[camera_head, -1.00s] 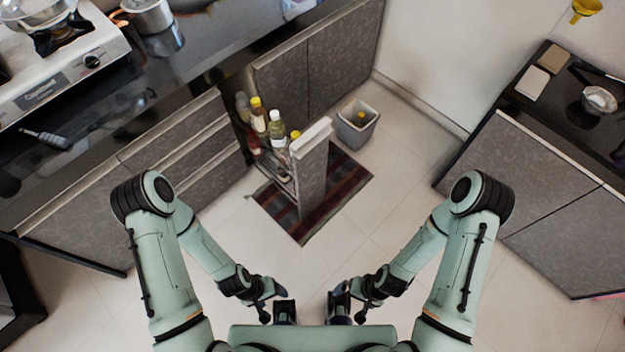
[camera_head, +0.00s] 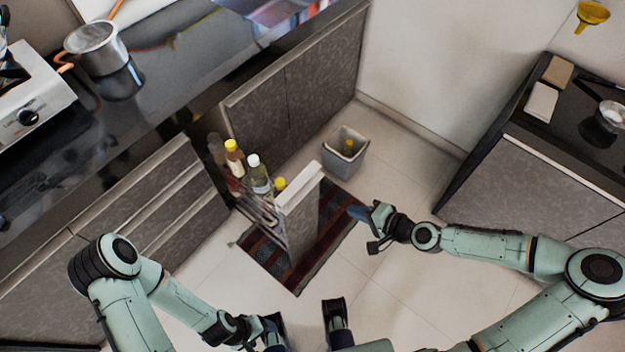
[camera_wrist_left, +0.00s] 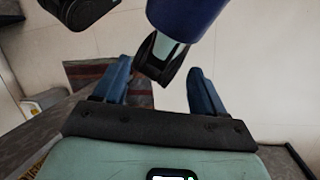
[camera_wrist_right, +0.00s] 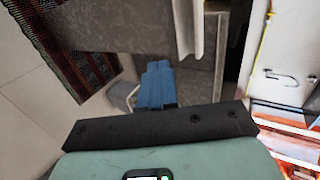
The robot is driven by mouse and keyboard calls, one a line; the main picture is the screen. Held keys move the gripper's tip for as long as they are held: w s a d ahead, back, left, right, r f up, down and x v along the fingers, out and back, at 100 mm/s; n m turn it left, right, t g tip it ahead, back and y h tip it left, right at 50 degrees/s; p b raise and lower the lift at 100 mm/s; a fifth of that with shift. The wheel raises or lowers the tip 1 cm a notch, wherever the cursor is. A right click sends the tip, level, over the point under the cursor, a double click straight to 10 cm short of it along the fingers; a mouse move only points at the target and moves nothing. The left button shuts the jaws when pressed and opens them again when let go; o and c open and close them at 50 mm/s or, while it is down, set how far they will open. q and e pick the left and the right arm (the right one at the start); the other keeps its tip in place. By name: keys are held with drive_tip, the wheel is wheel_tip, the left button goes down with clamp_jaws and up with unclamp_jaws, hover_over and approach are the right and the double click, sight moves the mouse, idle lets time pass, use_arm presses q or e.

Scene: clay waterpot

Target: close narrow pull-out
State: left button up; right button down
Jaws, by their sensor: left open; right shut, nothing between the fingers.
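The narrow pull-out stands out from the counter cabinets, with its grey front panel (camera_head: 302,212) facing the open floor. Several bottles (camera_head: 258,176) stand on its rack behind the panel. My right gripper (camera_head: 358,212) is shut and empty, to the right of the panel and apart from it. In the right wrist view its blue fingers (camera_wrist_right: 156,84) are together, in front of a grey panel (camera_wrist_right: 125,35) with a pale edge, which looks like the pull-out front. My left gripper (camera_head: 276,328) is low near my body; the left wrist view shows its fingers (camera_wrist_left: 160,88) open and empty.
A grey bin (camera_head: 345,152) stands behind the pull-out, near the wall. A striped rug (camera_head: 337,222) lies under and beside the pull-out. A counter unit (camera_head: 545,185) is at the right.

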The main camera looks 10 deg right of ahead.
use_arm(q)
drive_tip(key=f+b, duration=0.1)
drive_tip(key=w+f+b, duration=0.1)
drive_tip(key=f+b, duration=0.1)
drive_tip(key=b, duration=0.1)
drive_tip(key=shift+w+f+t, duration=0.2)
drive_tip(key=shift+w+t, duration=0.05)
drive_tip(key=shift+t, duration=0.05)
use_arm(e)
drive_tip(key=w+r+x, duration=0.1)
drive_tip(key=r+x, duration=0.1)
drive_tip(key=x, duration=1.1)
drive_tip(key=shift+w+a, duration=0.15)
drive_tip(key=shift+w, duration=0.15)
drive_tip(key=shift+w+a+r, duration=0.1)
drive_tip(key=shift+r, duration=0.05)
